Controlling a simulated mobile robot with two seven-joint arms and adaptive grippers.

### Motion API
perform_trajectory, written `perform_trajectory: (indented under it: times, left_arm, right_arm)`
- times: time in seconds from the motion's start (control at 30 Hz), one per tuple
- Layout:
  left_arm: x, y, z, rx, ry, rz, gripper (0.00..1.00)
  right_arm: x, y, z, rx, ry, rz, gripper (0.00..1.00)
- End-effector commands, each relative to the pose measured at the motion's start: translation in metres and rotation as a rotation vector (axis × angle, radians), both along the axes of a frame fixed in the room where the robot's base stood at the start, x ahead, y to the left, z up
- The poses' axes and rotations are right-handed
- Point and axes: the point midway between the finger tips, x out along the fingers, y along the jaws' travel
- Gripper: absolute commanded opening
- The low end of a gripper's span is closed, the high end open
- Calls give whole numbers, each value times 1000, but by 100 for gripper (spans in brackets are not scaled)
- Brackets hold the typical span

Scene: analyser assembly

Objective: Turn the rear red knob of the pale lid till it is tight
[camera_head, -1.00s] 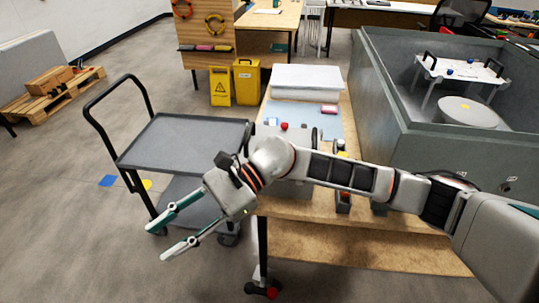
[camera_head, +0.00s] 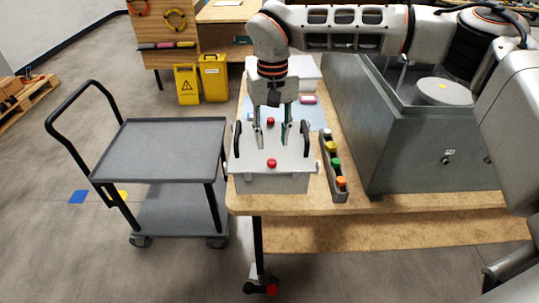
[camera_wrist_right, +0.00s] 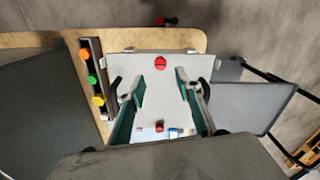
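The pale lid (camera_head: 245,155) sits on a box on the wooden table, with a black handle at each side. Its rear red knob (camera_head: 270,122) shows between my right gripper's fingers in the head view. The front red knob (camera_head: 271,163) stands nearer the table's front edge; it also shows in the right wrist view (camera_wrist_right: 160,63). My right gripper (camera_head: 281,146) points down over the lid, open, with its fingers apart and nothing between the tips. I cannot tell how far the tips are above the lid. My left gripper is not in view.
A narrow rack (camera_head: 328,168) with several coloured knobs stands right of the box. A grey trolley (camera_head: 165,150) stands left of the table. A large grey tank (camera_head: 415,155) stands at right. A blue mat (camera_head: 312,115) lies behind the box.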

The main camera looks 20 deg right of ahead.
Motion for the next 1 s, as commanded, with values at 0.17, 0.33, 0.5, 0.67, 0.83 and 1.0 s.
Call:
perform_trajectory:
  times: [0.17,0.33,0.5,0.67,0.83,1.0]
  left_arm:
    - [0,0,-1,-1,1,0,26]
    - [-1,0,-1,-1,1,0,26]
    - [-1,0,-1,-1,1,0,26]
    - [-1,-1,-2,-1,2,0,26]
    - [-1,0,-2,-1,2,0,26]
    - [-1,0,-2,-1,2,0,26]
  right_arm:
    - [-1,1,-30,2,5,1,34]
    - [-1,1,-53,3,4,0,34]
    - [-1,1,-65,3,4,0,34]
    - [-1,1,-67,4,2,0,34]
    - [-1,2,-67,4,2,0,26]
    - [-1,2,-67,4,2,0,0]
